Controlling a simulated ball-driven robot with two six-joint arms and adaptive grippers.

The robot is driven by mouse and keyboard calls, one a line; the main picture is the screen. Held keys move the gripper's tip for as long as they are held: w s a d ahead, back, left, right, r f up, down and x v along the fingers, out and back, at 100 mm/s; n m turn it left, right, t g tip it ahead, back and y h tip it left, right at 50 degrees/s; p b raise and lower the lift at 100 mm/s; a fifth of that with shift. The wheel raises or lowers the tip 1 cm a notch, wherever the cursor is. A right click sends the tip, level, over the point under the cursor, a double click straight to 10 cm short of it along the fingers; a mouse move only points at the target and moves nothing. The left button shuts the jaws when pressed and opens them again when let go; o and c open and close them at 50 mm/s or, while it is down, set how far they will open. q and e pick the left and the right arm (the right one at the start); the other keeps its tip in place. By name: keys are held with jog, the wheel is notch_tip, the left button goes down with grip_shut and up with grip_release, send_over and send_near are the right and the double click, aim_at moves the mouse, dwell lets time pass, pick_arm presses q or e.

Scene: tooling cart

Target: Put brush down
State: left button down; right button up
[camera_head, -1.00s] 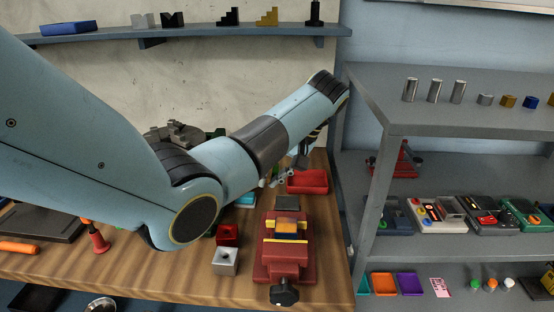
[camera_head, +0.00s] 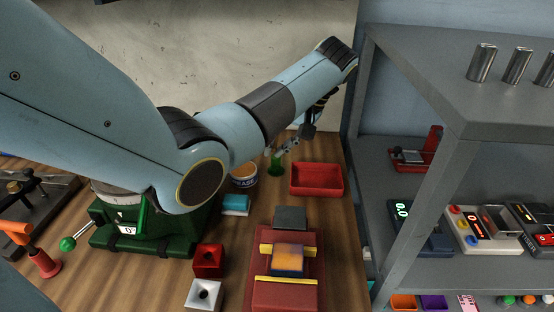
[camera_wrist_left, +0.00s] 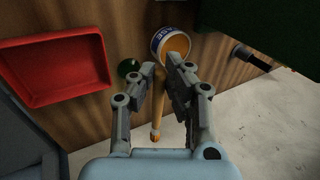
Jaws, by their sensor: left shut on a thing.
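My left gripper (camera_head: 282,152) is over the back of the bench, left of a red tray. In the left wrist view the left gripper (camera_wrist_left: 163,78) is shut on the brush (camera_wrist_left: 156,118), whose slim orange-tan handle shows between the fingers. The brush's far end is hard to make out against the grease tin (camera_wrist_left: 158,40). In the head view the brush cannot be told apart. The tin (camera_head: 244,180) stands on the wooden bench, close to the gripper. My right gripper is not in view.
The red tray (camera_head: 316,180) stands right of the gripper. A small green object (camera_head: 276,165) is just below it. A dark red vise (camera_head: 285,293), a green device (camera_head: 150,230) and small blocks are in front. A grey shelf unit (camera_head: 440,95) borders the bench's right side.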

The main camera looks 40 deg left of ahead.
pick_arm(q)
notch_tip(320, 180, down, 4)
jog(key=shift+f+b, duration=0.1)
jog(key=shift+b, duration=0.25)
jog(key=shift+f, duration=0.25)
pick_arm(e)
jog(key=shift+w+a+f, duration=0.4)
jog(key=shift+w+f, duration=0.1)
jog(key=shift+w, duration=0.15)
pick_arm(q)
jog(key=shift+f, duration=0.15)
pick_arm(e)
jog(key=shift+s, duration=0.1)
pick_arm(q)
jog(key=shift+f, duration=0.5)
jog(key=c, duration=1.4)
grip_release()
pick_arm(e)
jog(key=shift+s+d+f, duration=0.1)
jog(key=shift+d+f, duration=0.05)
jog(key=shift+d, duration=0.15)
pick_arm(q)
jog(key=shift+o, duration=0.2)
jog(key=shift+r, duration=0.1)
